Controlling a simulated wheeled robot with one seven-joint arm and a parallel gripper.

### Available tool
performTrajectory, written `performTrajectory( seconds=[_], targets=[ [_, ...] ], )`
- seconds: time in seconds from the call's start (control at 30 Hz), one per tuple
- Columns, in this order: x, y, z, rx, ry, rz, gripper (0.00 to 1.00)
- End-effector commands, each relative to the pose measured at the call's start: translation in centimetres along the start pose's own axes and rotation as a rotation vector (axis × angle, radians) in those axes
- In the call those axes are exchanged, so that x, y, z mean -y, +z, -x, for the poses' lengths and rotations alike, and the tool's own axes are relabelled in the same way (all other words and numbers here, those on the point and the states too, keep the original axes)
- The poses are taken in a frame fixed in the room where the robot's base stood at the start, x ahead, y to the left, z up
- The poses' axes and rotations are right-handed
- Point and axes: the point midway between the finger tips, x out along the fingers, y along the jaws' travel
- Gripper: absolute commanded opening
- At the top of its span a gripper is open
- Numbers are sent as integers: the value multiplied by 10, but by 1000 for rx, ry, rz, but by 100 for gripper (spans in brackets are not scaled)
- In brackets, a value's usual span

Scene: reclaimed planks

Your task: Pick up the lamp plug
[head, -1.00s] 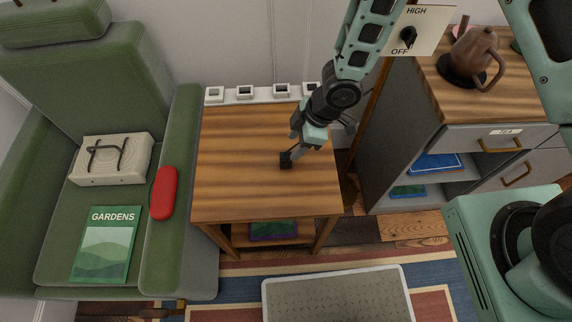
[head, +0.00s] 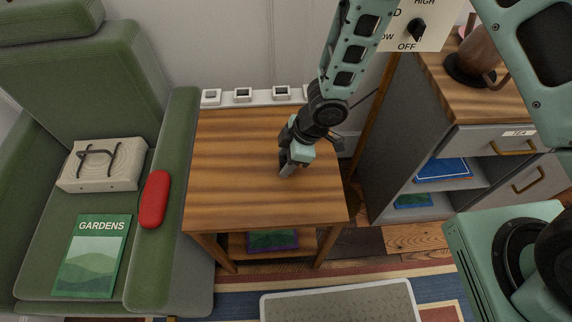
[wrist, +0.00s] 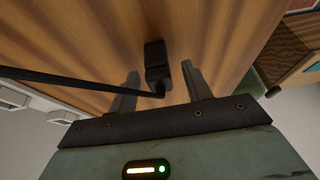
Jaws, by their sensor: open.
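The lamp plug (wrist: 155,62) is a small black block on the wooden side table (head: 225,160). In the wrist view a black cord (wrist: 70,80) runs from its near end off to the left. My gripper (wrist: 160,74) is open, with one finger on each side of the plug and gaps showing between. I cannot tell how high the fingers are above the tabletop. In the head view my gripper (head: 287,170) is over the right part of the table, and the plug is hidden behind it.
Several white sockets (head: 243,95) line the table's back edge. A green armchair (head: 180,130) with a red case (head: 154,199), a Gardens book (head: 92,255) and a beige box (head: 100,175) stands left. A grey cabinet (head: 400,145) stands right. The table's left half is clear.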

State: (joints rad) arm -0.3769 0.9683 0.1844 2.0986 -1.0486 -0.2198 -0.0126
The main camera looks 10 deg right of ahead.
Motion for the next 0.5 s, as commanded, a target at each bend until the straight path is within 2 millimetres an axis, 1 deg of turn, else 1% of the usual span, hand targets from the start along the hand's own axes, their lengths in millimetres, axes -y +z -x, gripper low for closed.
performTrajectory(
  seconds=[0.03,0.07,0.1,0.17,0.2,0.23,0.5],
  targets=[
    [0,0,0,0,0,0,49],
    [0,0,0,0,0,0,41],
    [0,0,0,0,0,0,30],
    [0,0,0,0,0,0,13],
    [0,0,0,0,0,0,2],
    [0,0,0,0,0,0,1],
    [0,-1,2,-1,0,0,1]
  ],
)
